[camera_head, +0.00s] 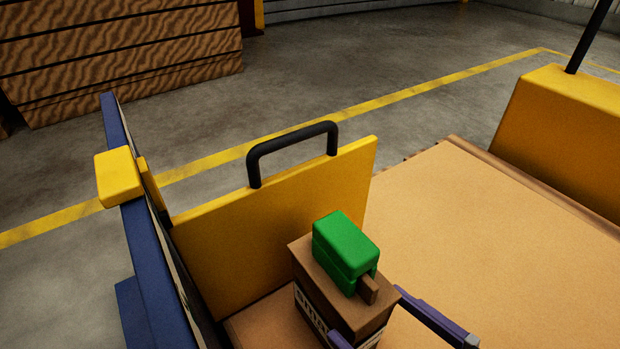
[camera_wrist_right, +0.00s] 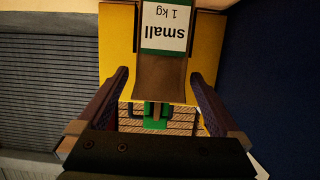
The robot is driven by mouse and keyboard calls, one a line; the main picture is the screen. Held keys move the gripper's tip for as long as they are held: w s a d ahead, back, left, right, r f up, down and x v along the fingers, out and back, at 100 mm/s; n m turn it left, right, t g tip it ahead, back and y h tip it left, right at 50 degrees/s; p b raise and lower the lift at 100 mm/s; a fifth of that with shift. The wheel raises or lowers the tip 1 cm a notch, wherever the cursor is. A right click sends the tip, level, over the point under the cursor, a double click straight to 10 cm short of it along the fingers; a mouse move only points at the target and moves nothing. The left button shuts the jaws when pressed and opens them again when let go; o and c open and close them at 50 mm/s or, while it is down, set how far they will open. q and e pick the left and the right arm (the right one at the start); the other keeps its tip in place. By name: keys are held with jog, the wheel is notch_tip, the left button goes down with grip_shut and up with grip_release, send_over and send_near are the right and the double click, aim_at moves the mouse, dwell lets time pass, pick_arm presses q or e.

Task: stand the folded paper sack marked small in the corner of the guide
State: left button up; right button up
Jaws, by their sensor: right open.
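The brown paper sack (camera_head: 340,314) stands upright near the right part of the yellow guide panel (camera_head: 240,240), with a green clip-like piece (camera_head: 345,245) on its top. Its lettering is partly cut off in the head view; in the wrist view, the sack (camera_wrist_right: 160,78) has a label reading small, 1 kg, upside down. The guide's corner is to the left, where the yellow panel meets the blue side (camera_head: 155,255); a gap separates the sack from that side. I cannot tell whether it touches the panel. My right gripper (camera_wrist_right: 158,72) is open, with purple fingers on either side of the sack. My left gripper is out of view.
A black handle (camera_head: 292,145) rises from the yellow panel. A yellow block (camera_head: 118,178) sits on the blue side. The tan surface (camera_head: 480,250) to the right is bare, with a large yellow block (camera_head: 565,140) beyond it. Stacked wood-grained boards (camera_head: 120,60) stand behind.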

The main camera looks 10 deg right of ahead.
jog(key=shift+p+v, duration=0.7)
jog(key=shift+v, duration=1.6)
jog(key=shift+r, duration=0.1)
